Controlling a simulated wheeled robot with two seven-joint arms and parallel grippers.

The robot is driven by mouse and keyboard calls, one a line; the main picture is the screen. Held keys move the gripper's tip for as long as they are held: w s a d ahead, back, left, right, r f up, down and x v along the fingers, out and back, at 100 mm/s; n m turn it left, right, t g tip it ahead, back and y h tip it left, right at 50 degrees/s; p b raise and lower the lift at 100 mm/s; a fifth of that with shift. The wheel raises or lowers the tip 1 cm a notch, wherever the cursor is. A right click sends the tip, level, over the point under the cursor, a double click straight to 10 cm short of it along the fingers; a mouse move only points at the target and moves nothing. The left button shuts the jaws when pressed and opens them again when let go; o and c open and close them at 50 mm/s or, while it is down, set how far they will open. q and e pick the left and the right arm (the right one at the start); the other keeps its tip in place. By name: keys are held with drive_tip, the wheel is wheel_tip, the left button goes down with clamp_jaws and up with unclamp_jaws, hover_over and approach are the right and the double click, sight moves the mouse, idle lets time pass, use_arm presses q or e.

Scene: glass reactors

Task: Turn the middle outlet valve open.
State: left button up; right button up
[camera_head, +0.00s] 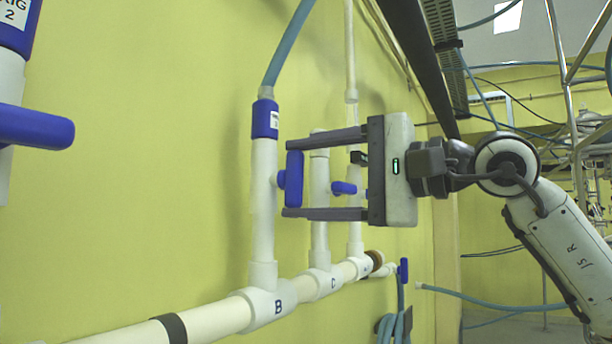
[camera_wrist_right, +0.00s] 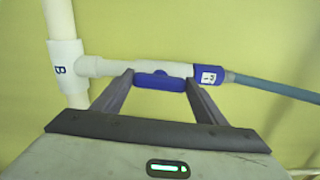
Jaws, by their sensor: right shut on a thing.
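The outlet valve on the riser at the tee (camera_head: 270,306) marked B has a blue bar handle (camera_head: 294,178). The handle stands upright, in line with its white pipe (camera_head: 264,200). My right gripper (camera_head: 289,178) reaches in from the right and is shut on the handle, one finger at its upper end and one at its lower end. In the right wrist view, the handle (camera_wrist_right: 160,81) lies between the two fingertips (camera_wrist_right: 160,76), along the pipe. My left gripper is not in view.
A riser at the tee marked C (camera_head: 326,283) stands behind, with a blue handle (camera_head: 343,188) near my fingers. Another blue handle (camera_head: 38,127) juts in at the far left. The white main pipe (camera_head: 215,320) runs below. Blue hose (camera_head: 288,42) rises from riser B. The yellow wall (camera_head: 150,180) is close behind.

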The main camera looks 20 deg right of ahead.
idle(0.3)
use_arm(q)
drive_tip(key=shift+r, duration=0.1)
use_arm(e)
drive_tip(key=o, duration=1.1)
drive_tip(key=shift+c, duration=0.2)
use_arm(q)
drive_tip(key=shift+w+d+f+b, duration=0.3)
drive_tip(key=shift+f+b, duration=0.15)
drive_tip(key=shift+b, duration=0.45)
use_arm(e)
drive_tip(key=v, duration=1)
drive_tip(key=shift+s+d, duration=0.1)
drive_tip(key=shift+d, duration=0.05)
